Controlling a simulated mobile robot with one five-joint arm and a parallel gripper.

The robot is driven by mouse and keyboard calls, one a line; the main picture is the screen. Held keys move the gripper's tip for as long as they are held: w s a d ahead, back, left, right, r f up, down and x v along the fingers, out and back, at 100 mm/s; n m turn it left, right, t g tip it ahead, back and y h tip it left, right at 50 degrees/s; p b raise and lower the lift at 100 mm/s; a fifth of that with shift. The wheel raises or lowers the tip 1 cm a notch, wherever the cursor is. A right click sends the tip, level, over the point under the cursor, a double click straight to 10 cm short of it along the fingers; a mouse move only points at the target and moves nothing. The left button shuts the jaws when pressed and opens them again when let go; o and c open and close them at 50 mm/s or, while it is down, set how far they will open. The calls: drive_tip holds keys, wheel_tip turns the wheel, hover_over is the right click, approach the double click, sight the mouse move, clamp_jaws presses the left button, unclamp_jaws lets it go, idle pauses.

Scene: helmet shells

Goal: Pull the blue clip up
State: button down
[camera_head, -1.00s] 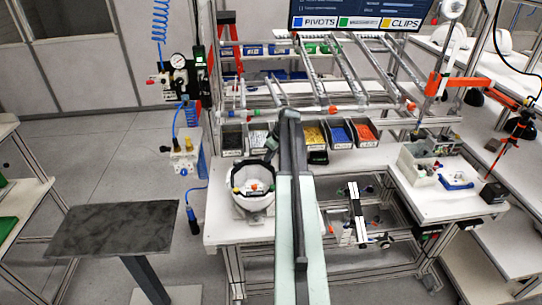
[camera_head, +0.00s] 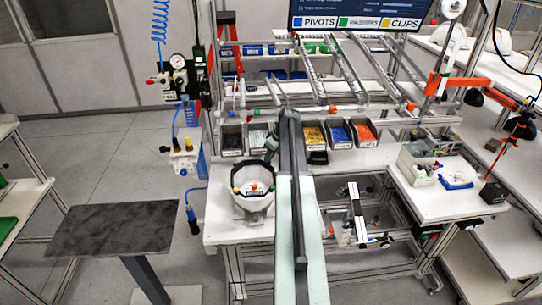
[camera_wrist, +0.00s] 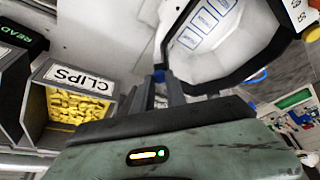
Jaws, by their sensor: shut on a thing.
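The blue clip (camera_wrist: 159,75) shows in the wrist view as a small blue piece at my fingertips, beside the helmet's dark rim. My gripper (camera_wrist: 161,88) is shut on it, with both dark fingers close together. The white helmet shell (camera_wrist: 205,82), seen from its open side, lies at the upper right of the wrist view. In the head view the shell (camera_head: 253,203) sits on the white bench, left of my arm. My gripper (camera_head: 271,145) is at the shell's far right edge there; the clip cannot be made out in that view.
A bin (camera_wrist: 37,128) labelled CLIPS with yellow parts stands left of my gripper in the wrist view. In the head view, a row of part bins (camera_head: 313,146) stands behind the shell. A dark stand (camera_head: 110,230) is at the left, with free floor around it.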

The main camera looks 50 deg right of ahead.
drive_tip(key=shift+r+p, duration=0.75)
drive_tip(key=shift+f, duration=0.15)
drive_tip(key=c, duration=1.3)
unclamp_jaws()
drive_tip(key=p+v, duration=0.7)
drive_tip(key=shift+s+r, duration=0.15)
drive_tip(key=shift+r, duration=0.25)
